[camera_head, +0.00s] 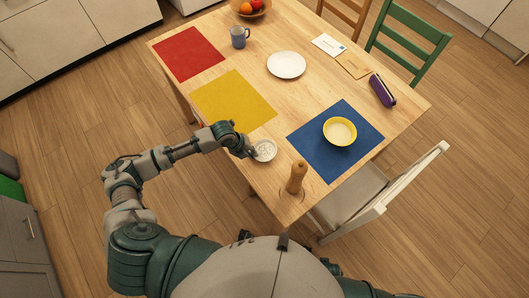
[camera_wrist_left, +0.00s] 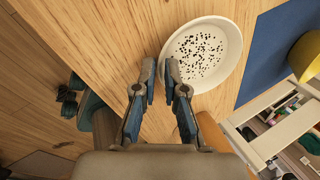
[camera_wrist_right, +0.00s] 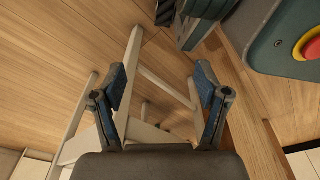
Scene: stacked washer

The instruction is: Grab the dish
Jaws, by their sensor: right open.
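The dish is a small white round bowl with black specks inside (camera_head: 264,150), near the table's front edge. It shows large in the left wrist view (camera_wrist_left: 222,78). My left gripper (camera_head: 250,153) is at the bowl's left rim. In the left wrist view its fingertips (camera_wrist_left: 160,68) are close together, one over the bowl's inside and one outside the rim. Whether they press on the rim cannot be told. My right gripper (camera_wrist_right: 160,85) is open and empty, away from the dish, with a chair and the floor beyond it.
A wooden pepper mill (camera_head: 296,178) stands right of the dish. A blue mat (camera_head: 312,138) with a yellow bowl (camera_head: 340,131) lies beyond it. A yellow mat (camera_head: 232,102), red mat (camera_head: 188,54), white plate (camera_head: 286,65) and mug (camera_head: 239,37) are farther back. A white chair (camera_head: 385,195) stands at the right.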

